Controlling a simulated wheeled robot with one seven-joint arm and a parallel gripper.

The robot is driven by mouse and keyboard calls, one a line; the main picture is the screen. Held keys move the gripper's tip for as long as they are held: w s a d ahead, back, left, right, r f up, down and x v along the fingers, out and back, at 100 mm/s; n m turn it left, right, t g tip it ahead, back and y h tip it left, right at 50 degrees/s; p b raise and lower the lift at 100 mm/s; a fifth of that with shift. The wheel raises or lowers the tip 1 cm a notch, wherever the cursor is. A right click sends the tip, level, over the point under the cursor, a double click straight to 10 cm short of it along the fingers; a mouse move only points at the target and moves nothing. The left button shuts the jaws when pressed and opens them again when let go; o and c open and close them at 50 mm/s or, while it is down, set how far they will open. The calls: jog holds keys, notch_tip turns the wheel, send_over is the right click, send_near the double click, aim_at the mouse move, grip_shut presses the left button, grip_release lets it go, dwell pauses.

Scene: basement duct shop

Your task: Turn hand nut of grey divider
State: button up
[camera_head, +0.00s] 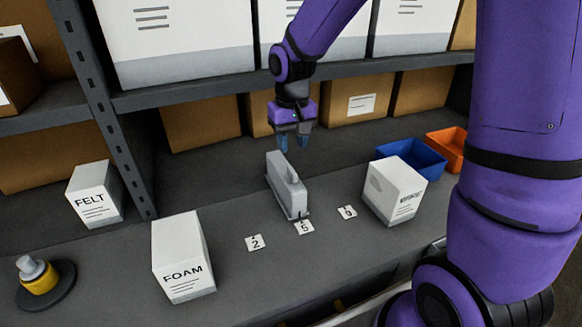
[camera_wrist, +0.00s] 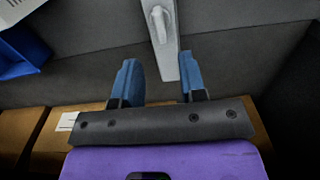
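The grey divider (camera_head: 286,184) stands upright on the shelf, behind a small card marked 5. In the wrist view the divider (camera_wrist: 165,60) runs down from the top edge, with a pale raised lever-like piece (camera_wrist: 158,24) on its face, which may be the hand nut. My gripper (camera_head: 293,143) hangs just above and behind the divider's far end. Its two blue fingers (camera_wrist: 156,82) are spread apart, with nothing held between them.
A FOAM box (camera_head: 182,258) stands left of the divider and a white box (camera_head: 394,192) stands right. A blue bin (camera_head: 412,160) and an orange bin (camera_head: 447,147) sit at the right back. A yellow-and-grey knob (camera_head: 38,276) is at far left. A shelf board hangs above.

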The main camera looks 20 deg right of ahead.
aim_at(292, 170)
notch_tip(292, 170, down, 9)
jog(key=shift+r, duration=0.2)
dwell(0.3)
grip_shut()
